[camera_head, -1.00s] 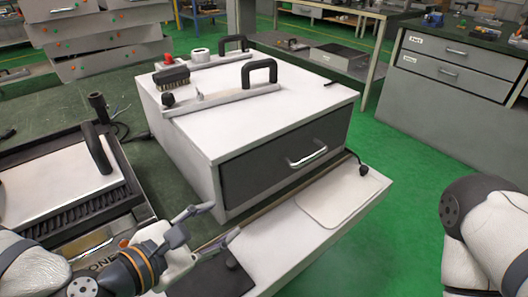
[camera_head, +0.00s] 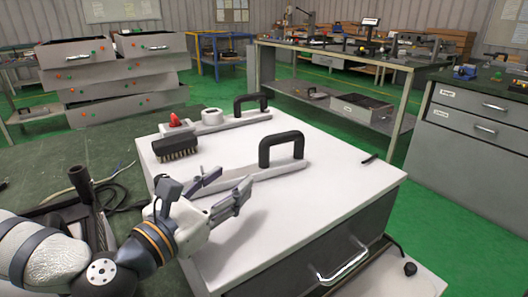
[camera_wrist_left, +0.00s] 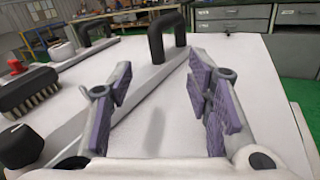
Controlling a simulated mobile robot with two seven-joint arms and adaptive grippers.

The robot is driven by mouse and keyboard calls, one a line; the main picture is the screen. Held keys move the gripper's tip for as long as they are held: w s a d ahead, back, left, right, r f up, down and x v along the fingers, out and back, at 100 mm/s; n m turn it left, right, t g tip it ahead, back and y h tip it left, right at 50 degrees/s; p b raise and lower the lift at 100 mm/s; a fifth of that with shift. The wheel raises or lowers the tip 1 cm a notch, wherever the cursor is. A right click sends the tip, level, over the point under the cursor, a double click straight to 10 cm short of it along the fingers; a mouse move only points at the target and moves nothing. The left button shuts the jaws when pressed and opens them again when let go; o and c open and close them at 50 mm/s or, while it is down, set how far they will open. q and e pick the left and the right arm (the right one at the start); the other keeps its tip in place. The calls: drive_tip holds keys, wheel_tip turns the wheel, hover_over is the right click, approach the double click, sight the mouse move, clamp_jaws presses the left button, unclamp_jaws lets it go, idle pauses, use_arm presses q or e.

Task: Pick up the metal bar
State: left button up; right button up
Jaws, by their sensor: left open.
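A pale metal bar (camera_head: 296,169) with a black arched handle (camera_head: 281,145) lies on the white box top. It also shows in the left wrist view (camera_wrist_left: 140,88), running diagonally behind the fingers. Another bar with a black handle (camera_head: 250,102) lies farther back on the box. My left gripper (camera_head: 230,184) is open and empty above the box's left part, by the near end of the closer bar. In the left wrist view the handle stands beyond the open fingers (camera_wrist_left: 158,85). My left gripper hides part of the bar in the head view. My right gripper is out of view.
The box front has a drawer with a metal handle (camera_head: 343,262). The right part of the top is mostly clear.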

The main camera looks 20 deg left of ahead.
sight(262, 149)
use_arm(q)
drive_tip(key=x, duration=0.7)
drive_tip(key=r+x, duration=0.1)
drive_tip(key=x, duration=0.3)
drive_tip(key=shift+a, duration=0.3)
drive_tip(key=shift+w, duration=0.4)
clamp_jaws()
